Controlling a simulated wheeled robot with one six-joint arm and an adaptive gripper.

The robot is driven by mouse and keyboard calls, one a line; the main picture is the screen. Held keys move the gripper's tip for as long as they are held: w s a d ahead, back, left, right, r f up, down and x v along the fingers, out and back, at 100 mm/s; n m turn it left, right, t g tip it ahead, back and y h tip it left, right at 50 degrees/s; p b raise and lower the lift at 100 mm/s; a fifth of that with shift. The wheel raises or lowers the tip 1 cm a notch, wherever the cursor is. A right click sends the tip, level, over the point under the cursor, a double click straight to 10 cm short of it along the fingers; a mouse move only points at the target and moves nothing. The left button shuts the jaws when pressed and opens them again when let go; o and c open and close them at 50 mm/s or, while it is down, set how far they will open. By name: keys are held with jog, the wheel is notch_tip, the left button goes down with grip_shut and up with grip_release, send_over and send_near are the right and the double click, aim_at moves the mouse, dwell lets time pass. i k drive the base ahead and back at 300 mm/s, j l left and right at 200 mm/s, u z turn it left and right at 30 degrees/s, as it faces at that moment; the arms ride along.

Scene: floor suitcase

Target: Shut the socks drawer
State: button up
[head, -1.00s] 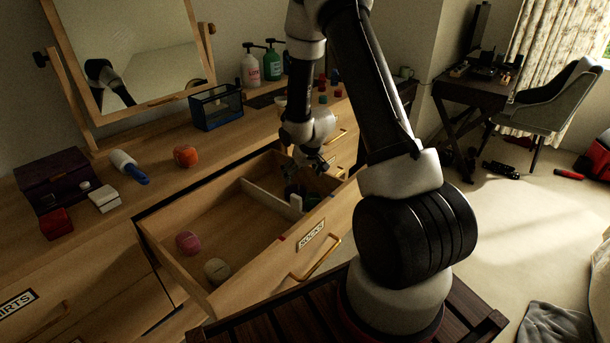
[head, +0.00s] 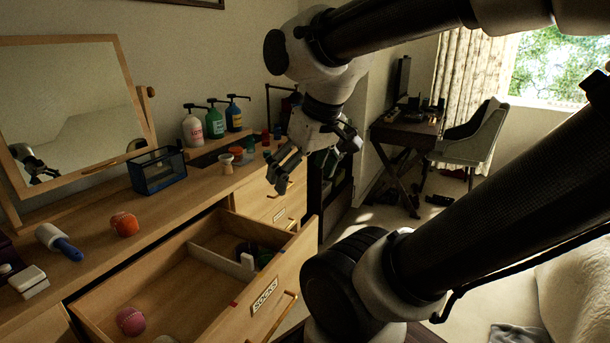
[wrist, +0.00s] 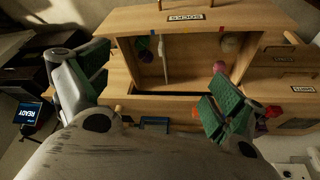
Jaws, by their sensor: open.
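The socks drawer (head: 222,278) is pulled well out of the wooden dresser, its front panel labelled SOCKS (head: 265,296) with a brass handle. It has a divider; a pink rolled ball (head: 130,321) lies in the larger part, and a small white item (head: 247,261) and dark items sit by the divider. The drawer also shows in the wrist view (wrist: 196,58), upside down. My gripper (head: 298,168) is open and empty, in the air above the drawer's far right end, apart from it. In the wrist view my gripper's green-padded fingers (wrist: 158,92) are spread wide.
The dresser top holds pump bottles (head: 214,121), a blue mesh basket (head: 157,171), an orange ball (head: 124,224), a blue-handled roller (head: 60,242) and a mirror (head: 75,110). Other drawers (head: 283,214) beside it are shut. A desk (head: 404,135) and chair (head: 470,145) stand at the right.

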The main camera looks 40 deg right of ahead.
aim_at(181, 297)
jog(key=k+j+z, duration=0.1)
jog(key=j+z, duration=0.15)
jog(key=z, duration=0.25)
jog(key=k+j+z, duration=0.15)
jog(key=z, duration=0.3)
jog(key=k+j+u, duration=0.35)
jog(key=k+u, duration=0.15)
